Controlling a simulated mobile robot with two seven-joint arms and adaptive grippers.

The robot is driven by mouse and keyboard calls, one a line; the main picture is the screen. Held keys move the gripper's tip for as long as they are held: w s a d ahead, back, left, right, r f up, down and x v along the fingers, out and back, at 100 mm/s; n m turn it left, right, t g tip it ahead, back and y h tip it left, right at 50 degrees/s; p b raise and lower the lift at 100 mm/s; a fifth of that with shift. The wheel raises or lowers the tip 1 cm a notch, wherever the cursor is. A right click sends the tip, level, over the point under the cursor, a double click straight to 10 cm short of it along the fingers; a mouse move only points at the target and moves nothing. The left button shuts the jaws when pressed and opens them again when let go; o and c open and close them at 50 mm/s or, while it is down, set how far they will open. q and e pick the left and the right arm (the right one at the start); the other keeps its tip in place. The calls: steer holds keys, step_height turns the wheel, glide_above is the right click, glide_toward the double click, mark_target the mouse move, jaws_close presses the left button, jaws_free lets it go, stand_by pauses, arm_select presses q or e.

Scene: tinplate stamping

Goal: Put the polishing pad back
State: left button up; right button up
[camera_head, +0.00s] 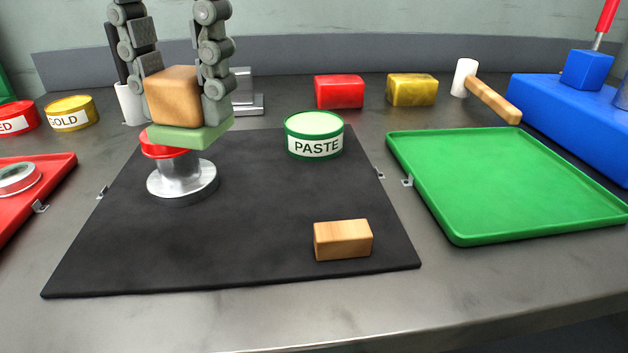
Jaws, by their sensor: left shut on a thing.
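The polishing pad, a wooden block grip (172,96) on a pale green pad (190,136), is held in my left gripper (180,98). The gripper's two grey fingers come down from above and are shut on the sides of the wooden grip. The pad is over a red-topped piece (165,153) on a round silver stand (182,182), and hides part of the red top. I cannot tell whether pad and red top touch. The green paste tin (314,136) stands on the black mat (250,215) to the right. My right gripper is not in view.
A small wooden block (342,240) lies at the mat's front right. A green tray (510,185) is empty on the right. Red (339,92) and yellow (411,90) blocks, a mallet (490,97) and a blue press (570,115) stand behind. A red tray (30,205) is left.

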arm_select(q)
steer(key=w+d+f, duration=0.1)
steer(key=d+f, duration=0.1)
steer(key=d, duration=0.1)
steer(key=w+d+f, duration=0.2)
steer(key=d, duration=0.1)
steer(key=w+d+f, duration=0.1)
steer(key=d+f, duration=0.1)
steer(key=d, duration=0.1)
steer(key=shift+w+d+f, duration=0.15)
steer(key=shift+d, duration=0.25)
steer(key=shift+w+d+f+b, duration=0.2)
steer(key=shift+d+f+b, duration=0.1)
steer(key=shift+d+f, duration=0.1)
step_height(320, 180, down, 3)
steer(key=shift+a+f, duration=0.1)
steer(key=shift+f, duration=0.25)
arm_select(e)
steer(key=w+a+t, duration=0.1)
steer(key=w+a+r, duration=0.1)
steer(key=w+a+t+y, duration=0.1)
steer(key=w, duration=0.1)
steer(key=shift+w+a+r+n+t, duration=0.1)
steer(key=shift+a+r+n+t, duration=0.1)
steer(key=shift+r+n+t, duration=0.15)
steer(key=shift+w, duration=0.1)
